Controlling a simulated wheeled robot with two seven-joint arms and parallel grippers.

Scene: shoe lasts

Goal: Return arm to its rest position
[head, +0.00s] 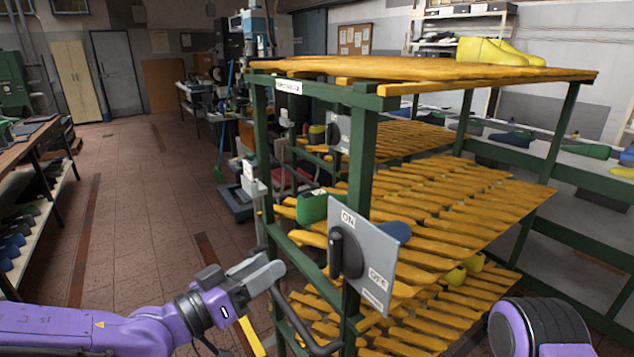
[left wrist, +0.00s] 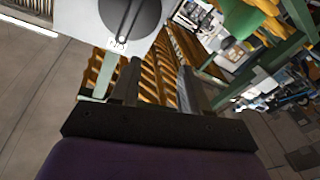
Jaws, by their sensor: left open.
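My left arm (head: 130,328) is purple and reaches in from the lower left of the head view. Its grey gripper (head: 266,272) is open, with nothing seen between the fingers, just left of the green rack post. The fingers also show in the left wrist view (left wrist: 160,88), apart, with rack slats seen between and beyond them. A grey switch plate (head: 378,262) marked ON and OFF, with a dark knob, is on the rack right of the gripper; a plate with a dark knob (left wrist: 128,14) tops the wrist view. A purple rounded part of mine shows at lower right; the right gripper is not seen.
A green-framed rack with yellow slatted shelves (head: 440,200) stands close by on the right. A dark curved bar (head: 300,325) is near the gripper's underside. Yellow shoe lasts (head: 490,50) sit on top. The tiled floor (head: 140,220) at left is clear.

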